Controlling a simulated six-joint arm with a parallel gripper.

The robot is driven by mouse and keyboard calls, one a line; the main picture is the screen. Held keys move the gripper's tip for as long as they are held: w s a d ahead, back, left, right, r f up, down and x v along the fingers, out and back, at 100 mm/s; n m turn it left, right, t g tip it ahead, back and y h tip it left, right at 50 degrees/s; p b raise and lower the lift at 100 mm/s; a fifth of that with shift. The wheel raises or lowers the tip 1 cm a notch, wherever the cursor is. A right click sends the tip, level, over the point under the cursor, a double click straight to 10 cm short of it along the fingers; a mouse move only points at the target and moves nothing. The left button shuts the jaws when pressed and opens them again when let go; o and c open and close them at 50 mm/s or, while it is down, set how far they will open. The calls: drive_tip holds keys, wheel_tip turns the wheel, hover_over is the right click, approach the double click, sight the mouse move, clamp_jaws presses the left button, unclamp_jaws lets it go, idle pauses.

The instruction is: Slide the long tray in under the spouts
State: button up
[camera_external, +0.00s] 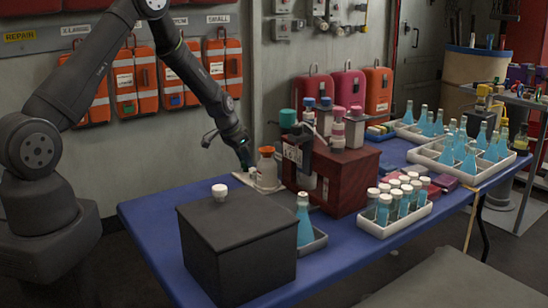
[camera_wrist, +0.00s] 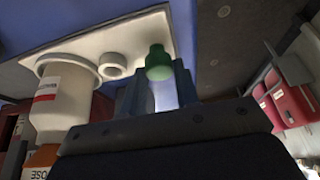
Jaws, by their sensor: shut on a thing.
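The long tray is a low white tray (camera_external: 262,187) on the blue table, beside the dark red box (camera_external: 343,180) that bears the pump bottles and spouts (camera_external: 310,115). A white bottle with an orange top (camera_external: 266,168) stands on the tray. In the wrist view the tray (camera_wrist: 130,32) shows a round ring next to this bottle (camera_wrist: 60,100). My gripper (camera_external: 246,163) is at the tray's left end. In the wrist view its fingers (camera_wrist: 163,88) are shut on a slim pale piece with a green end (camera_wrist: 158,62). I cannot tell whether that piece is joined to the tray.
A black box (camera_external: 235,240) with a white knob stands at the table's front left. White trays of capped bottles (camera_external: 383,230) and blue flasks (camera_external: 425,155) fill the right. The table's left end is clear.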

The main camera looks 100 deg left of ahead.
sight(266, 171)
drive_tip(key=shift+w+d, duration=4.9)
drive_tip(key=shift+w, duration=0.05)
drive_tip(key=o, duration=0.7)
drive_tip(key=shift+o, duration=0.2)
drive_tip(key=shift+r, duration=3.5)
wheel_tip(266, 171, down, 7)
drive_tip(key=shift+f, duration=0.1)
drive_tip(key=shift+s+a, duration=0.35)
